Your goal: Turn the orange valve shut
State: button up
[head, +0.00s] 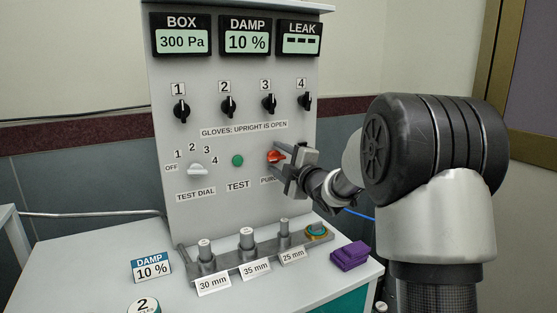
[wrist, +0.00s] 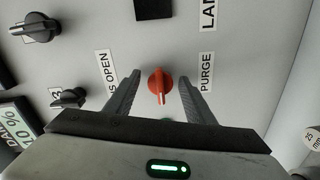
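The orange valve (head: 275,155) is a small knob on the light grey panel, beside the PURGE label, right of the green TEST button. In the wrist view the orange valve (wrist: 160,86) sits between my two fingers, with a gap on each side. My gripper (head: 279,165) is at the panel, partly hiding the valve and its label in the head view. In the wrist view my gripper (wrist: 158,84) is open, its fingers pointing at the panel on either side of the knob.
Several black glove valves (head: 227,107) sit in a row above. A white test dial (head: 197,170) is at lower left. Below, a grey rack (head: 222,263) holds cylinders on the white table, with a purple block (head: 350,256) and a DAMP sign (head: 151,266) nearby.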

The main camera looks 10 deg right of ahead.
jog(key=shift+s, duration=0.1)
jog(key=p+v, duration=0.1)
jog(key=v, duration=1.6)
jog(key=shift+p, duration=0.4)
jog(key=shift+r, duration=0.1)
